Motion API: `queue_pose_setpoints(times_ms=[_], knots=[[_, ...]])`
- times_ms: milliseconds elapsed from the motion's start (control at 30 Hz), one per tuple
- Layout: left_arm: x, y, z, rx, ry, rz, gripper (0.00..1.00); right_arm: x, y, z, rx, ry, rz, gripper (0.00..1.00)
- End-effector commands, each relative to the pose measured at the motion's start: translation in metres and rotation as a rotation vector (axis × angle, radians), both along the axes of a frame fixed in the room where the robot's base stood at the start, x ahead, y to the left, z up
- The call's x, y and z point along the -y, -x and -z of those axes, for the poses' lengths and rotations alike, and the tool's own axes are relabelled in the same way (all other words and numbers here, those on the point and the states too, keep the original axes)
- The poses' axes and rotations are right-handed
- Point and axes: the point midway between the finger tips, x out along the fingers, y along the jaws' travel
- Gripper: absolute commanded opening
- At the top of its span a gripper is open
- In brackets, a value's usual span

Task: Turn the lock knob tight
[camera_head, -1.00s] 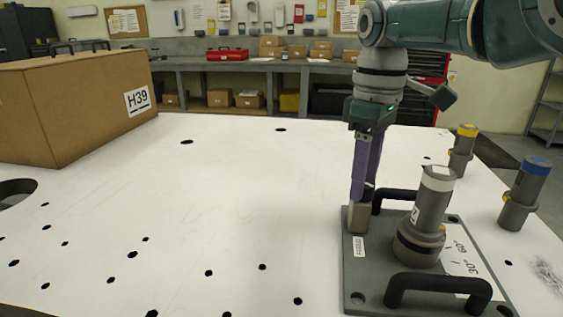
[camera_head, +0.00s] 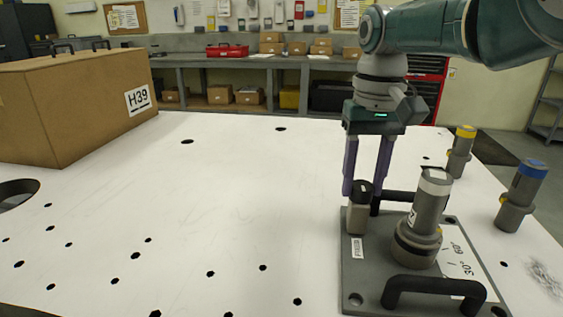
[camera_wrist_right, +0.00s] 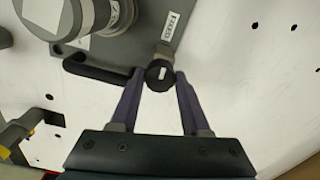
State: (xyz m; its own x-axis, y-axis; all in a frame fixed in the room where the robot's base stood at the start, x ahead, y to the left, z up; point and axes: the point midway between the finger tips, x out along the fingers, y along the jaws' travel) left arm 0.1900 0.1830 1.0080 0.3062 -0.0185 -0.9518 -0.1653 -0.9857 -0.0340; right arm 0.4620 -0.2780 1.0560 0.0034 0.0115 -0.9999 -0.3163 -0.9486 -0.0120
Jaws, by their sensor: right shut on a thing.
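The black lock knob (camera_head: 361,189) sits on a small grey block (camera_head: 357,219) at the far left corner of the grey turret plate (camera_head: 366,275). In the right wrist view the knob (camera_wrist_right: 159,75) shows from above, with a white mark across its top. My right gripper (camera_head: 361,198) reaches down from above, its purple fingers on either side of the knob and shut on it. Both fingertips also show beside the knob in the right wrist view (camera_wrist_right: 159,79). A grey cylinder with a white band (camera_head: 427,215) stands on the plate, near 30° and 60° marks. My left gripper is out of view.
A black handle (camera_head: 435,286) arches over the plate's near side, and another (camera_head: 400,196) lies behind the cylinder. Yellow-topped (camera_head: 461,148) and blue-topped (camera_head: 524,190) cylinders stand to the right. A cardboard box (camera_head: 75,105) is far left. The white table's middle is clear.

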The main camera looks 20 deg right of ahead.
Motion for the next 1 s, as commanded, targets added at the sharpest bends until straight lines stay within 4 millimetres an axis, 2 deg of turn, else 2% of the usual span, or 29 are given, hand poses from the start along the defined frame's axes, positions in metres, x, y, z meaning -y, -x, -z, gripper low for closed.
queue_pose_setpoints(times_ms=[267, 733, 767, 1000], knots=[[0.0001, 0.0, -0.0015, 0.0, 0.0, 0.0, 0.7, -0.0004, 0.0, -0.0011, -0.001, -0.001, 0.075, 0.0], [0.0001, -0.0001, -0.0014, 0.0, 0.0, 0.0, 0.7, -0.0003, -0.0002, -0.001, 0.001, -0.002, 0.088, 0.0], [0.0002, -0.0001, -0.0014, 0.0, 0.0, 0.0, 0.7, -0.0003, -0.0002, -0.001, 0.001, -0.002, 0.088, 0.49], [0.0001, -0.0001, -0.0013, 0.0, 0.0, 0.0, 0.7, -0.0001, -0.0001, -0.0006, 0.0, -0.001, 0.087, 0.76]])
